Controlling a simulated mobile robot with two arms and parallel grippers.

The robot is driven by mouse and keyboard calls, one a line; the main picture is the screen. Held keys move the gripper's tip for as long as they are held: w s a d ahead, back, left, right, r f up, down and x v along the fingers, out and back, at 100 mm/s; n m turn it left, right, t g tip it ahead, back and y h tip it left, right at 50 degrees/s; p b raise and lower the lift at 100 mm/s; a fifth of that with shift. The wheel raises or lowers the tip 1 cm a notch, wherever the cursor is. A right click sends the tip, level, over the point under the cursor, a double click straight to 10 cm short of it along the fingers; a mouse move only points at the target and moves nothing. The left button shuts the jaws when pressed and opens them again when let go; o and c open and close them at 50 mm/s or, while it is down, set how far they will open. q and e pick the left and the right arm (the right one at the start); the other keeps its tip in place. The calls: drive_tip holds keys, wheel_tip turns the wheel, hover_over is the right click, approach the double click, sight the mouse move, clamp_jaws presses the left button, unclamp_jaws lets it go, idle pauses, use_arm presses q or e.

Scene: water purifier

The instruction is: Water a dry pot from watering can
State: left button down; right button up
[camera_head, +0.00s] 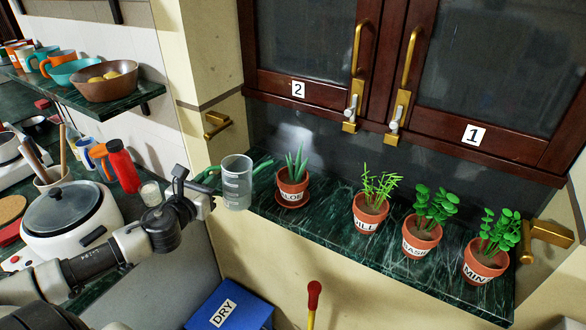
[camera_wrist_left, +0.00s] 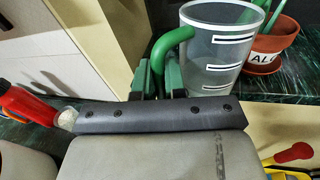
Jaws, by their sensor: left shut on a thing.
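The watering can (camera_head: 237,183) is a clear grey jug with white level marks, a green handle and a green spout. My left gripper (camera_head: 206,180) is shut on its green handle. The can is over the left end of the sill, left of the aloe pot (camera_head: 291,196). Dill (camera_head: 368,215), basil (camera_head: 420,243) and mint (camera_head: 483,268) pots stand farther right. The water level is unclear. My right gripper is not in view.
The green marble sill (camera_head: 330,225) holds the pots below wooden cabinet doors (camera_head: 320,85). A blue box (camera_head: 250,315) labelled DRY and a red-tipped handle (camera_head: 313,298) are below. A rice cooker (camera_head: 72,215) and red bottle (camera_head: 122,165) stand left.

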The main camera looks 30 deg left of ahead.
sight(223, 165)
use_arm(q)
drive_tip(key=shift+w+d+r+m+g+y+p, duration=0.1)
drive_tip(key=shift+w+d+r+m+g+p, duration=0.5)
drive_tip(key=shift+p, duration=1)
drive_tip(key=shift+w+d+r+m+g+y+p, duration=0.1)
drive_tip(key=shift+w+d+r+m+g+p, duration=0.55)
drive_tip(key=shift+p, duration=1)
drive_tip(key=shift+w+d+r+m+g+y+p, duration=0.15)
drive_tip(key=shift+w+d+r+m+p, duration=0.2)
drive_tip(key=shift+r+p, duration=0.9)
drive_tip(key=shift+f, duration=0.65)
drive_tip(key=shift+d+r+p, duration=0.1)
drive_tip(key=shift+r+p, duration=0.05)
drive_tip(key=shift+p, duration=0.15)
drive_tip(key=shift+w+d+r+m+p, duration=0.1)
drive_tip(key=shift+d+r+m+p, duration=0.15)
drive_tip(key=shift+p, duration=0.2)
drive_tip(key=shift+w+r+p, duration=0.1)
drive_tip(key=shift+p, duration=0.2)
drive_tip(key=shift+w+d+r+p, duration=0.1)
drive_tip(key=shift+d+r+p, duration=0.1)
drive_tip(key=shift+p, duration=0.1)
drive_tip(key=shift+r+g, duration=0.1)
drive_tip(key=shift+g, duration=0.2)
drive_tip(key=shift+w+d+r+m+p, duration=0.15)
drive_tip(key=shift+w+m+p, duration=0.1)
drive_tip(key=shift+p, duration=0.2)
